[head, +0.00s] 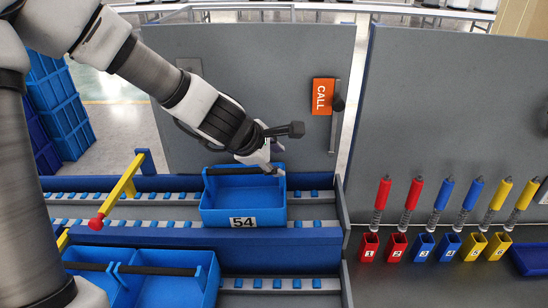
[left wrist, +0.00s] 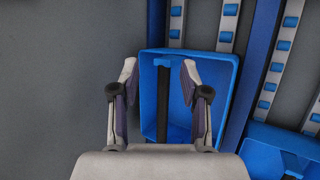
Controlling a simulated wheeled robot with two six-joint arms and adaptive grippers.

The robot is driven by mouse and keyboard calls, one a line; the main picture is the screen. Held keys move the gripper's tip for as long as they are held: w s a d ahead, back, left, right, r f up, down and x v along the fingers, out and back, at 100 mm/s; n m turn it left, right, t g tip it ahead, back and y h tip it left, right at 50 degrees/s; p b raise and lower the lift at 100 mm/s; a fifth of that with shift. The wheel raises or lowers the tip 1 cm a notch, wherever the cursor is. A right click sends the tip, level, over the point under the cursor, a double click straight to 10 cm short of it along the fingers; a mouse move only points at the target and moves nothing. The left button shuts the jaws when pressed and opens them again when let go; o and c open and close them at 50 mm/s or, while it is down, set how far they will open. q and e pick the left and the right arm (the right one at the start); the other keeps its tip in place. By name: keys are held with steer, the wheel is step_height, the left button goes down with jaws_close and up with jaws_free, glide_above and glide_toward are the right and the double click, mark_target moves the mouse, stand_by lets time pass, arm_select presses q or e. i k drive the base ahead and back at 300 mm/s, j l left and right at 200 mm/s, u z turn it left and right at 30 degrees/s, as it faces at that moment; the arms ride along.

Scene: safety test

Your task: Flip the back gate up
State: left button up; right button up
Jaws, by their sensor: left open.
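The back gate (head: 122,188) is a yellow bar with a red knob on its lower end, joined to a blue post at the rear conveyor's left part; it slants. A second yellow bar (head: 63,240), mostly hidden by my left arm, shows at the front conveyor. My left gripper (head: 276,165) is over the blue bin labelled 54 (head: 243,218), to the right of the back gate. In the left wrist view the fingers (left wrist: 160,78) are open above the blue bin (left wrist: 215,65), with its black handle bar (left wrist: 163,105) between them. My right gripper is not in view.
Another blue bin (head: 203,285) with a black handle is on the front conveyor (head: 285,284). A grey panel with an orange CALL sign (head: 323,97) stands behind. Numbered red, blue and yellow holders with tools (head: 369,246) are on the right. Stacked blue crates (head: 62,115) stand at the left.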

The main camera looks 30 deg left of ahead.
mark_target(126, 184)
steer(key=k+l, duration=0.8)
steer(key=k, duration=0.05)
